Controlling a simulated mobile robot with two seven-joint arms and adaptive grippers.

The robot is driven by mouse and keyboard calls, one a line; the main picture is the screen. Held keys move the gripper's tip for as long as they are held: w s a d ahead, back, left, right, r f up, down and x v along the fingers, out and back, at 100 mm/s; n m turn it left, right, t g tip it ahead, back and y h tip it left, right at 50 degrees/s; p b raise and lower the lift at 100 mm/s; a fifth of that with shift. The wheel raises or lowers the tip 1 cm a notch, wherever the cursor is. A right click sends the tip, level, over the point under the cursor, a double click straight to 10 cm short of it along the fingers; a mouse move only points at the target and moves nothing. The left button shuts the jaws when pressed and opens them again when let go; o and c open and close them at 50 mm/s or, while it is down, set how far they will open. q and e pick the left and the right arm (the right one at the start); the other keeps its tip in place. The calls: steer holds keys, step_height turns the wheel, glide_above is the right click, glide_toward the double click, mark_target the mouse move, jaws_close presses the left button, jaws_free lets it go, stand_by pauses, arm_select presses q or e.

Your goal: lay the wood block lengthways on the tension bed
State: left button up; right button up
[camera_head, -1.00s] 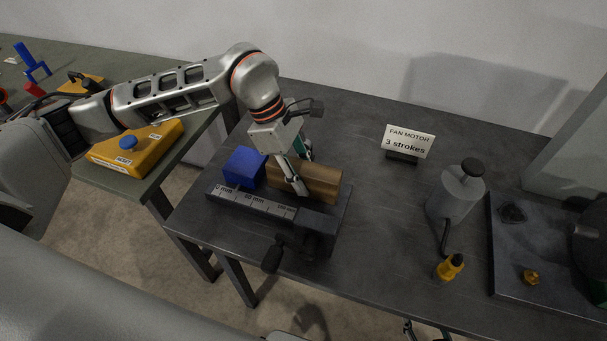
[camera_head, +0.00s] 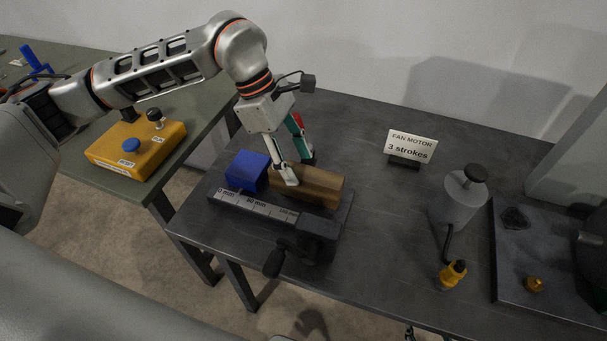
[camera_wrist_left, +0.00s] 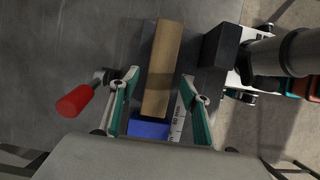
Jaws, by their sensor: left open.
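The wood block (camera_head: 318,187) lies lengthways along the dark tension bed (camera_head: 345,212), behind its millimetre scale, with one end close to the blue block (camera_head: 247,171). In the left wrist view the wood block (camera_wrist_left: 162,65) runs up the picture from the blue block (camera_wrist_left: 149,129). My left gripper (camera_head: 297,173) is open over the blue-block end of the wood block. In the wrist view its fingers (camera_wrist_left: 158,78) stand one on each side of the wood, with visible gaps. A small tip at the bottom edge of the head view may be my right gripper (camera_head: 410,333); its jaws cannot be made out.
A crank handle (camera_head: 273,262) sticks out at the bed's front. A red-handled lever (camera_wrist_left: 76,101) stands beside the left finger. The table between bed and canister is clear.

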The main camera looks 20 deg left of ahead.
arm_select(q)
steer(key=v, duration=0.6)
steer(key=shift+a, duration=0.1)
stand_by(0.3)
